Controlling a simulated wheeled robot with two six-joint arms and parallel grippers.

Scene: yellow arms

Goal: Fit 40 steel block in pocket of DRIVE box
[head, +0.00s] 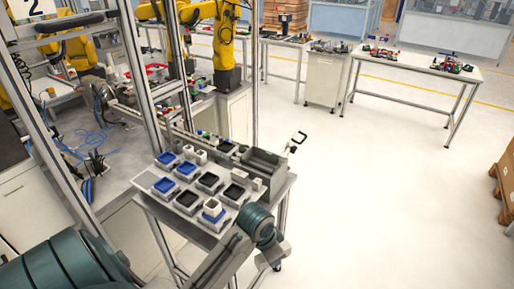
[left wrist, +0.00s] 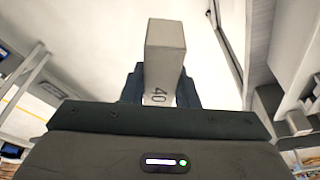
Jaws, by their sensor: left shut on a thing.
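The steel block (left wrist: 166,50) is a light grey bar marked 40 in the left wrist view. My left gripper (left wrist: 160,88) is shut on it, with a dark finger on each side of its lower part. In the head view my left arm reaches over the front of the cart, and I cannot make out the gripper or the held block there. Several small boxes with blue or black pockets stand on the cart, such as a blue one (head: 186,169) and a black one (head: 187,199). Their labels are too small to read, so I cannot tell which is DRIVE. My right gripper is not in view.
A pale block (head: 212,205) stands at a blue box near the cart's front. Small pale blocks (head: 200,157) stand further back. A grey bin (head: 262,164) stands at the cart's back right. A metal frame post (head: 140,80) rises at the left.

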